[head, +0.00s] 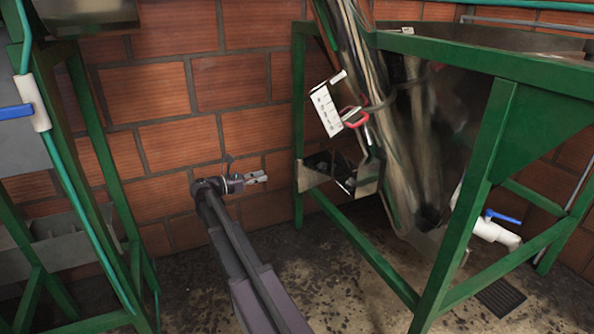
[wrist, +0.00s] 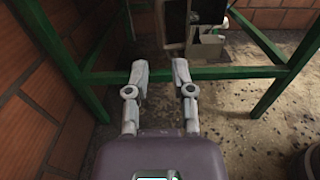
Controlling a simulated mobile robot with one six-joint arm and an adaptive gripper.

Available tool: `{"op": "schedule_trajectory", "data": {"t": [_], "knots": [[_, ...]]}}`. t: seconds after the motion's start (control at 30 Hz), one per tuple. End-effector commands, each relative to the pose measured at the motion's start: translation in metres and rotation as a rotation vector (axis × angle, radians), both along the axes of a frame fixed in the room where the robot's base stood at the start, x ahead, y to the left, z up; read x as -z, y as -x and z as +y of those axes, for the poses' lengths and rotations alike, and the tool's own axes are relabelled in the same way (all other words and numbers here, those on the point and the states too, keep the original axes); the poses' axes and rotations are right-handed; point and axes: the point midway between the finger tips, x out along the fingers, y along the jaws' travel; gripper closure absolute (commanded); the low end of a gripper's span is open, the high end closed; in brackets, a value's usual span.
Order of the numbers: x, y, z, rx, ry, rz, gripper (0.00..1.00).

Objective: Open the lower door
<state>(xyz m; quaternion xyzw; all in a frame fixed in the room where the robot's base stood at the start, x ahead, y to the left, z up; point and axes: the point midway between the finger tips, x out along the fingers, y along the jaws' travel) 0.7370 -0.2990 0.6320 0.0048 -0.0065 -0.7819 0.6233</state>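My gripper (head: 262,177) is to the left of the green frame's left leg, in front of the brick wall. In the wrist view my gripper (wrist: 159,72) has its two fingers apart with nothing between them. The metal elevator (head: 405,140) slants down inside the frame, with a red handle (head: 356,117) on its left side. At its lower left is a dark box-like part with metal plates (head: 368,178); I cannot tell which plate is the lower door. In the wrist view the elevator's lower end (wrist: 208,42) is beyond the fingers, apart from them.
The green frame (head: 297,130) surrounds the elevator; its low rail (wrist: 230,72) crosses beyond my fingertips. Another green stand (head: 85,140) is at the left. A brick wall (head: 180,140) is behind. A white valve with a blue handle (head: 495,230) is at the right. Floor shows between the stands.

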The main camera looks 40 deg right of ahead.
Motion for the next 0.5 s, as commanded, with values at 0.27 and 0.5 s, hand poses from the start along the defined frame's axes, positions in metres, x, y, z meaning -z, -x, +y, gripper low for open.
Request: {"op": "schedule_trajectory", "data": {"t": [0.27,0.5], "knots": [[-0.0004,0.0,0.0005,-0.001,0.001,0.001,0.69],[-0.0002,0.0009,-0.0039,-0.001,0.0,0.0,0.69]]}}
